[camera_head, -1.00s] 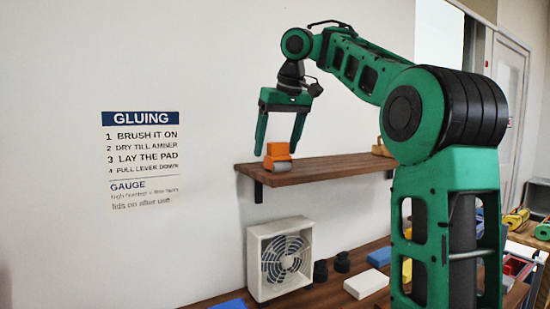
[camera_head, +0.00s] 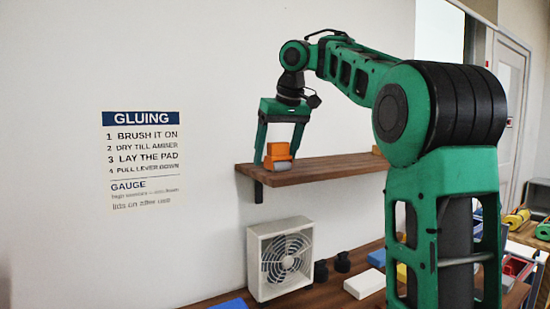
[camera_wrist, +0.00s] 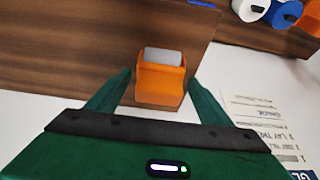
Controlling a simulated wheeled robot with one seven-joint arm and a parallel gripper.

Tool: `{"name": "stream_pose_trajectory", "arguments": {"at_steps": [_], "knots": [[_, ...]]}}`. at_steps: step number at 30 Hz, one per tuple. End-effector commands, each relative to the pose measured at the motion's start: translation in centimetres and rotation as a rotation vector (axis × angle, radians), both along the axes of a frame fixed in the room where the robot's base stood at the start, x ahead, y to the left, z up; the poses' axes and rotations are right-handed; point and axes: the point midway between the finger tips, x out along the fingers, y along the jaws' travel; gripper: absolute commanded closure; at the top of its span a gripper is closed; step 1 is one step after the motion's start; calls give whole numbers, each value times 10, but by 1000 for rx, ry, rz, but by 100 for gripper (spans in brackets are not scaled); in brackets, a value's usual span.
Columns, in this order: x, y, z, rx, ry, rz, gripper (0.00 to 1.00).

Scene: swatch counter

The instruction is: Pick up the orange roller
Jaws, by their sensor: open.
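The orange roller (camera_head: 278,153) sits near the left end of a brown wall shelf (camera_head: 330,168). It is an orange block shape with a light grey roller part. In the wrist view the orange roller (camera_wrist: 160,82) lies between and slightly beyond the fingertips, its grey part on the far side. My gripper (camera_head: 277,160) is open, pointing down, with one finger on each side of the roller. It also shows in the wrist view (camera_wrist: 162,80). I cannot tell whether either finger touches the roller.
A white fan (camera_head: 280,258) stands on the wooden counter below the shelf. Blue and white blocks and dark knobs are near it. The wall with a gluing sign (camera_head: 142,158) is close behind. White and blue rolls (camera_wrist: 270,12) show at the wrist view's top right.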

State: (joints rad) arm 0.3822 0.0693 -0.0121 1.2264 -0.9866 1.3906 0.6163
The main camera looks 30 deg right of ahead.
Motion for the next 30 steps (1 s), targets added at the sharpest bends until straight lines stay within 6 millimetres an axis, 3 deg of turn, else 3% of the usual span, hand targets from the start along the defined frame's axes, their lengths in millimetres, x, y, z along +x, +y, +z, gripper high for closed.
{"name": "stream_pose_trajectory", "arguments": {"at_steps": [27,28,30], "knots": [[5,-2,-11,1,-3,-1,27],[5,-2,-11,1,-3,-1,29],[5,-2,-11,1,-3,-1,46]]}}
